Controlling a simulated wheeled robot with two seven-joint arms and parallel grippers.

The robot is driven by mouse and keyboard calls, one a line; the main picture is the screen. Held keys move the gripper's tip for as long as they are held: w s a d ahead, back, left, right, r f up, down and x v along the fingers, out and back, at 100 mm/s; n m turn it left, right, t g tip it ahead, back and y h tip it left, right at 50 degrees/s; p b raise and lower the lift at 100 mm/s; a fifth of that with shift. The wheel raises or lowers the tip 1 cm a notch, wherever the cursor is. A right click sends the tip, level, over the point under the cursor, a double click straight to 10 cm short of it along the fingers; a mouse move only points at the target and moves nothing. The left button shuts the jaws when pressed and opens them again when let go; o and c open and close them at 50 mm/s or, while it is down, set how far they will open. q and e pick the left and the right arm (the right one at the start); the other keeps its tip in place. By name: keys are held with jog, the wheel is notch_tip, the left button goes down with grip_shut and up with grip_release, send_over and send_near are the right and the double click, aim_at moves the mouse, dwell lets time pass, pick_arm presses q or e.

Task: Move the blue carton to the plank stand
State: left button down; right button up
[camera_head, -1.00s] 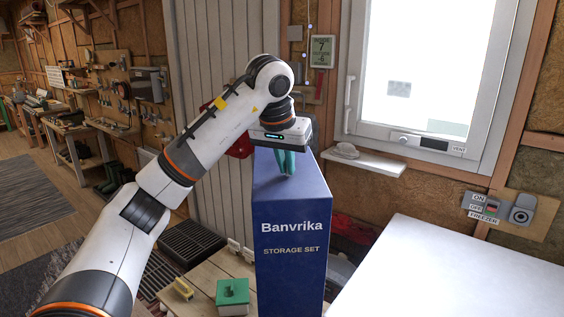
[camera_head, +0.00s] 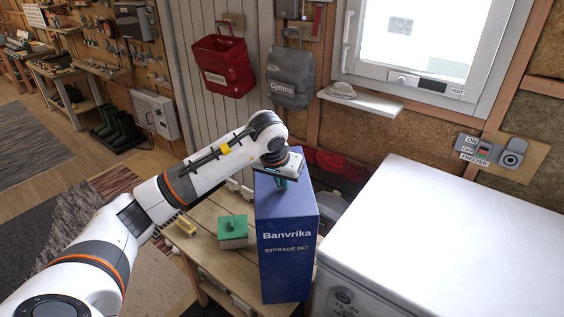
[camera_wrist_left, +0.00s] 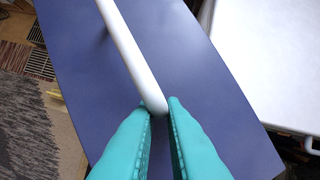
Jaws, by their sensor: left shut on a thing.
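The tall blue carton (camera_head: 287,247), lettered "Banvrika STORAGE SET", is upright in the head view. My left gripper (camera_head: 281,183) is over its top, teal fingers pointing down. In the left wrist view, the teal fingertips (camera_wrist_left: 160,106) are shut on the end of a white handle on the carton's blue top (camera_wrist_left: 215,90). A low wooden plank stand (camera_head: 205,213) is beside and behind the carton, which hides its right part. I cannot tell whether the carton's base touches the planks. My right gripper is not in view.
A green-lidded box (camera_head: 232,232) and a yellow item (camera_head: 185,226) are on the planks, left of the carton. A white freezer (camera_head: 440,240) is close on the right. Red (camera_head: 223,66) and grey (camera_head: 290,78) bags hang on the wall behind.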

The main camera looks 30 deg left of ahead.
aim_at(282, 191)
pick_arm(q)
jog(key=shift+w+f+p, duration=0.1)
jog(key=shift+f+p, duration=0.4)
jog(key=shift+f, duration=1.35)
jog(key=c, duration=2)
grip_release()
jog(key=shift+f, duration=0.15)
jog(key=o, duration=0.5)
jog(key=shift+s+r, duration=0.2)
jog(key=shift+r, duration=0.1)
jog(key=b+v, duration=0.2)
jog(key=v, duration=0.9)
jog(key=shift+s+r+b, duration=0.2)
jog(key=shift+b, duration=0.1)
